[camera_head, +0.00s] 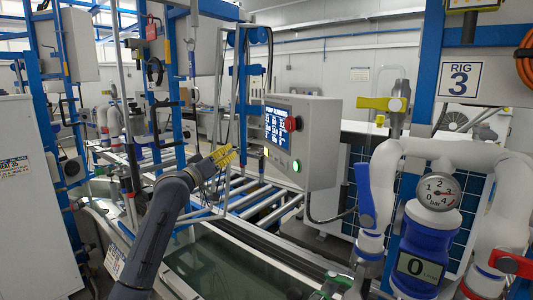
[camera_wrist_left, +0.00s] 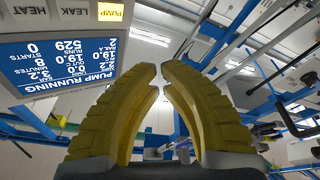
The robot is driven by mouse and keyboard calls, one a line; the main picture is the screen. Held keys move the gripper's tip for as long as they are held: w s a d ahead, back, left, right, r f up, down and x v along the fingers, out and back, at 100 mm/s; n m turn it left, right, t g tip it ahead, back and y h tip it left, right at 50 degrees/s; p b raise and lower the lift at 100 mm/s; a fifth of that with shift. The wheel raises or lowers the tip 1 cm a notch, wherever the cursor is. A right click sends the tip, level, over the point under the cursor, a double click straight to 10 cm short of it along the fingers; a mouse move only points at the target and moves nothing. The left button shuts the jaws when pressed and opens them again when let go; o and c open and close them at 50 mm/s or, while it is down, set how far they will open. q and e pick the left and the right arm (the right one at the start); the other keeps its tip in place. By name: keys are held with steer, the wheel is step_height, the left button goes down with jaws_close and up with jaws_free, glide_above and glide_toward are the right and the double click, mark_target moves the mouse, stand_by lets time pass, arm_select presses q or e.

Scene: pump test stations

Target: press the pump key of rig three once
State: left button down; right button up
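A grey control box (camera_head: 318,140) stands in the middle of the head view, left of the sign "RIG 3" (camera_head: 459,78). Its blue screen (camera_head: 277,129) reads "PUMP RUNNING"; the wrist view shows the screen (camera_wrist_left: 65,62) upside down. The lit yellow key labelled PUMP (camera_wrist_left: 110,12) sits at the top of the wrist view, beside the HEAT and LEAK keys. My left gripper (camera_head: 224,157) is left of the box, apart from it. In the wrist view its yellow fingers (camera_wrist_left: 161,75) come together at the tips with nothing held. My right gripper is not in view.
White pipes, a gauge (camera_head: 438,191) and a blue meter reading 0 (camera_head: 420,267) stand at right. A water tank (camera_head: 215,265) lies below. Blue frames stand at left.

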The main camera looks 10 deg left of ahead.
mark_target(265, 145)
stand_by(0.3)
arm_select(q)
steer(key=w+d, duration=0.4)
steer(key=d, duration=0.3)
steer(key=shift+w+d, duration=0.2)
steer(key=shift+w, duration=0.2)
steer(key=shift+w+d, duration=0.6)
steer(key=shift+d, duration=0.3)
stand_by(2.9)
steer(key=shift+s+a, duration=0.6)
steer(key=shift+a, duration=0.25)
steer(key=shift+s+a, duration=0.45)
steer(key=shift+a, duration=0.25)
steer(key=shift+s+a, duration=0.45)
steer(key=shift+a, duration=0.25)
steer(key=shift+s+a, duration=0.45)
steer(key=shift+a, duration=0.25)
